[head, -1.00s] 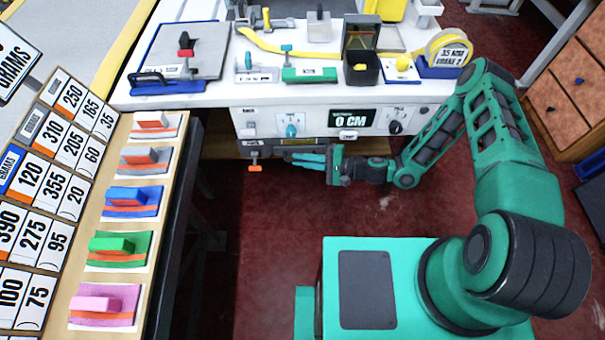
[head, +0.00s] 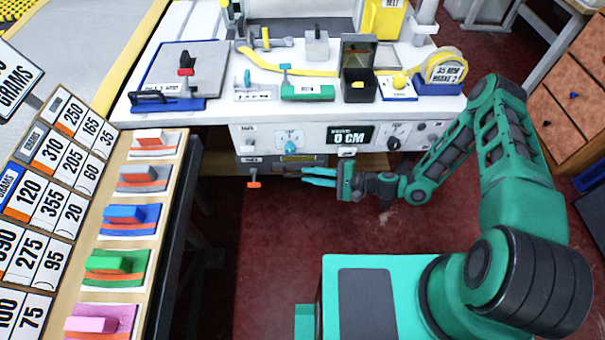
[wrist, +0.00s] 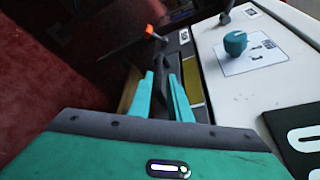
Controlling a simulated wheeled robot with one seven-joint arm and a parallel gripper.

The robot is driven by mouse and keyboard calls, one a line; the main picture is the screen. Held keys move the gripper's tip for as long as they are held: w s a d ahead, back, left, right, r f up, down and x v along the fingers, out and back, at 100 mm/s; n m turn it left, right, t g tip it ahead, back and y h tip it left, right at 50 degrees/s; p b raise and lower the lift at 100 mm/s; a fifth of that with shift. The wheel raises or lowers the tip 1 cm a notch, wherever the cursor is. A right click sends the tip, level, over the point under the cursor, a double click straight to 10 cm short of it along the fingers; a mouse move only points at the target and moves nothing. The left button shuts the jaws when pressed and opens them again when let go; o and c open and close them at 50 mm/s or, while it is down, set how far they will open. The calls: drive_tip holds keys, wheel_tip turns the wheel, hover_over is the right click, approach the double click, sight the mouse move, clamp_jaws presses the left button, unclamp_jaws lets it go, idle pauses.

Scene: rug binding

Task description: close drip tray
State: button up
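The drip tray (head: 281,168) seems to be the dark grey drawer low under the white machine's front panel; I cannot tell how far out it stands. In the wrist view, its dark edge (wrist: 187,50) runs beside a yellow strip (wrist: 192,80). My gripper (head: 303,176) is in front of and just below the tray's right part, its teal fingers pointing left.
An orange-tipped lever (head: 254,184) hangs left of my gripper. The white front panel (head: 308,124) with a teal knob (head: 291,147) and a display (head: 350,136) is above. A sample rack (head: 165,190) stands at left. The red floor (head: 270,235) below is clear.

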drive_tip(key=v, duration=0.7)
drive_tip(key=shift+s+f, duration=0.1)
